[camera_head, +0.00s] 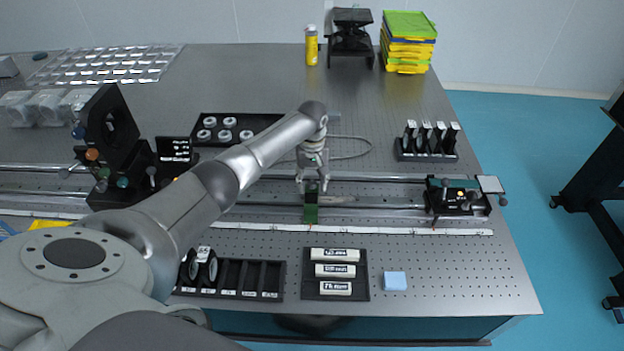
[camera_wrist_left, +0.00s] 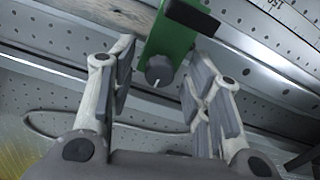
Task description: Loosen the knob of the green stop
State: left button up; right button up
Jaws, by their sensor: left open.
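The green stop (camera_head: 311,208) stands on the rail in the middle of the optical table. In the left wrist view the green stop (camera_wrist_left: 172,38) hangs into the space between my fingers, with its dark round knob (camera_wrist_left: 159,71) on the face toward the camera. My left gripper (camera_head: 313,187) is right at the stop, seen from above. In the left wrist view my left gripper (camera_wrist_left: 155,85) is open, one finger on each side of the knob, with gaps on both sides. The knob is hidden in the head view. My right gripper is not in view.
The rail (camera_head: 385,201) runs across the table. A dark carriage (camera_head: 458,197) sits on it at the right, a tall black mount (camera_head: 110,130) at the left. Toward the front edge are a slotted black rack (camera_head: 238,274), a tray of white labelled pieces (camera_head: 336,274) and a blue block (camera_head: 395,281).

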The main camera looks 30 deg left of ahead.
pick_arm(q)
jog(key=c, duration=0.5)
grip_shut()
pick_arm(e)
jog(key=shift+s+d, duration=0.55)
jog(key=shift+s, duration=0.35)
